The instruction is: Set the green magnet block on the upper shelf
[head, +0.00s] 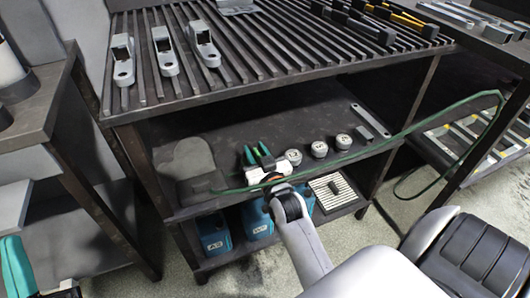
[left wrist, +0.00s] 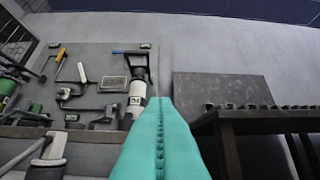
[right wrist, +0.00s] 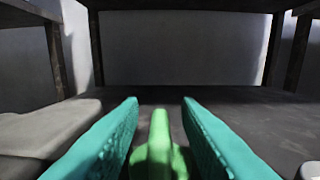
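The green magnet block (right wrist: 158,152) is between the teal fingers of my right gripper (right wrist: 160,110) in the right wrist view. Its wider near part spans the gap, and its narrow part stands clear of the fingertips. In the head view my right gripper (head: 258,157) is at the front of the upper shelf (head: 235,128), below the slatted top. Whether the block touches the shelf is hidden. My left gripper (head: 18,268) is at the lower left, far from the shelf. Its teal fingers (left wrist: 160,140) look shut together and empty in the left wrist view.
Several round grey pieces (head: 319,148) and a flat bar (head: 370,121) sit on the shelf's right part. A dark grey rounded item (head: 190,160) lies at its left. Blue bins (head: 213,235) stand below. A green cable (head: 440,123) crosses in front. Grey brackets (head: 164,50) lie on the slatted top.

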